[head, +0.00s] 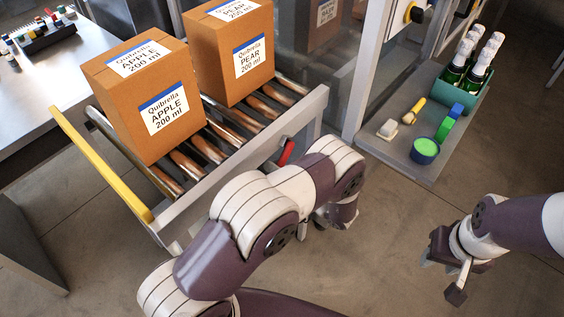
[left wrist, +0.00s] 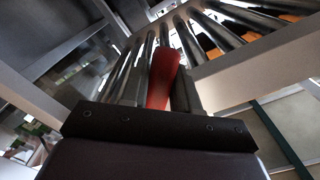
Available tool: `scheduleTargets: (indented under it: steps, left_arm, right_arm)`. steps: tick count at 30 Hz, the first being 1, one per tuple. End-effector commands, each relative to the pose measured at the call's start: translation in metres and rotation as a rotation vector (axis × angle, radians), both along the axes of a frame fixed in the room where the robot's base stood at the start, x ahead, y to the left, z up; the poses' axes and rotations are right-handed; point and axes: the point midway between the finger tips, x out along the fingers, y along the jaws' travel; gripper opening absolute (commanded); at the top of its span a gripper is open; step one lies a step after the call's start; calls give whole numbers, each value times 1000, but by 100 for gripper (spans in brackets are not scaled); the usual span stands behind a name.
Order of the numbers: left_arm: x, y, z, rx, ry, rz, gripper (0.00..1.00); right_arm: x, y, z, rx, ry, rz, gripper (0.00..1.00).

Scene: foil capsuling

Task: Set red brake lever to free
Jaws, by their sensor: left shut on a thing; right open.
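The red brake lever (head: 287,152) is on the near side rail of the roller conveyor (head: 245,150), tilted, its lower part hidden behind my left arm in the head view. In the left wrist view the red lever (left wrist: 162,78) stands between the fingers of my left gripper (left wrist: 165,95), which is shut on it. In the head view my left gripper is mostly hidden by its own arm. My right gripper (head: 441,278) is open and empty above the floor at the right, apart from everything.
Two cartons, APPLE (head: 145,95) and PEAR (head: 232,48), stand on the rollers. A yellow bar (head: 100,165) closes the conveyor's left end. A grey side table (head: 395,150) holds a green bottle crate (head: 465,95), a green-topped tub (head: 425,150) and small tools. Floor at lower right is clear.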

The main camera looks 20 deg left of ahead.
Motion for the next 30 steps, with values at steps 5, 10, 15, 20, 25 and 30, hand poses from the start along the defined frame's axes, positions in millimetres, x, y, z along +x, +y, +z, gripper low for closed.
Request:
scheduleTargets:
  steps: [5,10,15,20,25,30]
  left_arm:
    - [-1,0,1,7,19,2,0]
    - [-1,0,1,8,17,1,50]
    - [-1,0,1,7,17,1,51]
    - [-1,-3,0,7,15,0,51]
    - [-12,-34,-2,7,14,-6,51]
    - [-28,-78,-3,5,14,-4,51]
  right_arm:
    - [0,0,0,0,0,0,43]
    - [0,0,0,0,1,0,43]
    - [0,0,0,0,0,0,43]
    - [0,0,-1,0,0,0,43]
    - [0,0,-10,0,1,0,43]
    - [0,0,-20,0,1,0,43]
